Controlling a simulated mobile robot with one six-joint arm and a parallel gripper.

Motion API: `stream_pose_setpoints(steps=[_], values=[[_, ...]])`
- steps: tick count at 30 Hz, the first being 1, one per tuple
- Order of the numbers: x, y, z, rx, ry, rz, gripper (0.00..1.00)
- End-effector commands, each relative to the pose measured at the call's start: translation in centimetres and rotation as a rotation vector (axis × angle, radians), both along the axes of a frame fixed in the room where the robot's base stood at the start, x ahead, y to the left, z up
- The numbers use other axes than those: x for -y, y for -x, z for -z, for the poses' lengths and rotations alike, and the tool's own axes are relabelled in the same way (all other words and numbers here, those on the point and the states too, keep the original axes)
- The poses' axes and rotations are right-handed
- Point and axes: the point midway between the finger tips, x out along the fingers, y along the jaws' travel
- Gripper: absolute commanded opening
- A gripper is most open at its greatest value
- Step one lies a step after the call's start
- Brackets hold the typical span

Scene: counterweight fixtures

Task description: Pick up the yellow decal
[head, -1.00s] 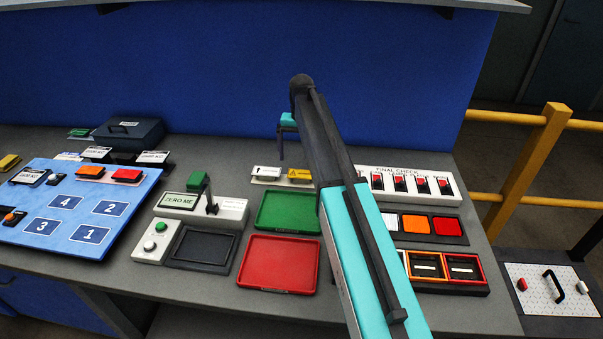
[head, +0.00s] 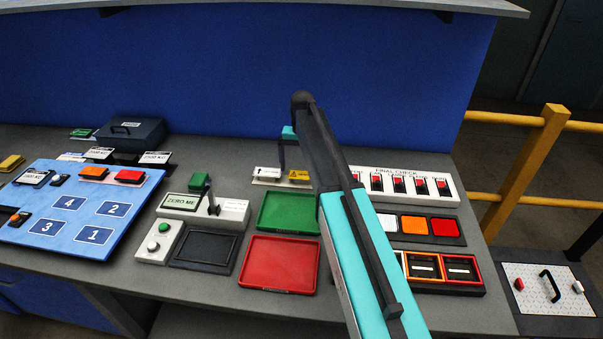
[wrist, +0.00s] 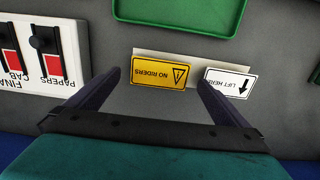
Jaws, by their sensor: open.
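The yellow decal (wrist: 160,73) reads NO RIDERS with a warning triangle and rests on a pale strip, upside down in the wrist view. In the head view the yellow decal (head: 299,175) lies at the back of the bench, partly beside my arm. A white LIFT HERE decal (wrist: 230,83) sits next to it on the same strip. My gripper (wrist: 158,82) is open and empty, its fingertips appearing to either side of the yellow decal; the height gap is hard to tell. In the head view my arm hides much of the gripper.
A green tray (head: 289,212) and a red tray (head: 279,263) lie in front of the strip. The FINAL CHECK switch panel (head: 452,187) stands to the right. A blue back wall (head: 250,70) rises behind the bench.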

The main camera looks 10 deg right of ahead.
Motion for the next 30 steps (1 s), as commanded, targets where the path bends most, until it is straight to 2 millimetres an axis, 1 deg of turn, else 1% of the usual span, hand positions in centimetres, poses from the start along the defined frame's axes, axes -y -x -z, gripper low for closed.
stream_pose_setpoints(steps=[3, 8, 30], values=[[0.0, 0.1, 0.9, -0.002, 0.0, 0.0, 1.0], [0.1, 0.0, 1.5, 0.0, 0.0, 0.001, 1.0], [0.1, 0.0, 1.6, 0.0, 0.0, 0.002, 1.0]])
